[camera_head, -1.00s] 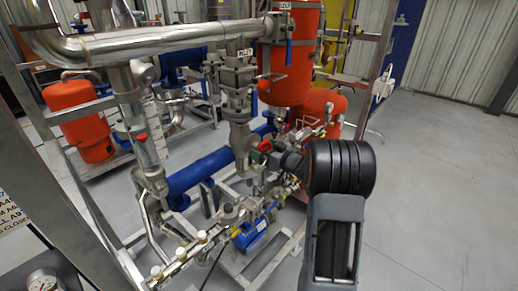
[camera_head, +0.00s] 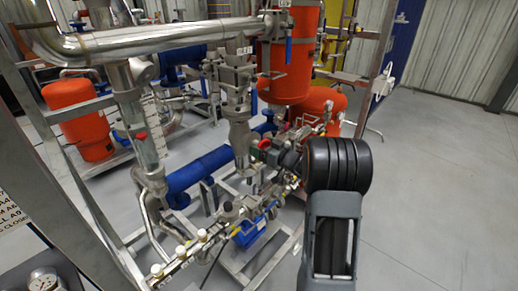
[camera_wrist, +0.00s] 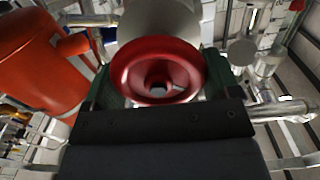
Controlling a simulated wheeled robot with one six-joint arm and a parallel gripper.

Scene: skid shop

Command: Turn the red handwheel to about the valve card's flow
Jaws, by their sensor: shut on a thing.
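The red handwheel (camera_wrist: 158,72) fills the middle of the wrist view, its round rim and hollow hub facing the camera. My gripper (camera_wrist: 155,88) has green-sided fingers on either side of it and is shut on it. In the head view the handwheel (camera_head: 264,144) is a small red patch at the tip of my gripper (camera_head: 268,150), partly hidden by it. A clear tube flowmeter (camera_head: 150,130) with a scale and a red mark stands left of centre. A card with printed text (camera_head: 10,212) is cut off at the left edge; its flow value is not readable.
Steel pipes (camera_head: 150,42), a blue pipe (camera_head: 205,170) and several small valves crowd around the handwheel. An orange tank (camera_head: 290,65) stands behind it. A pressure gauge (camera_head: 45,281) is at the lower left. Grey floor (camera_head: 445,190) at the right is clear.

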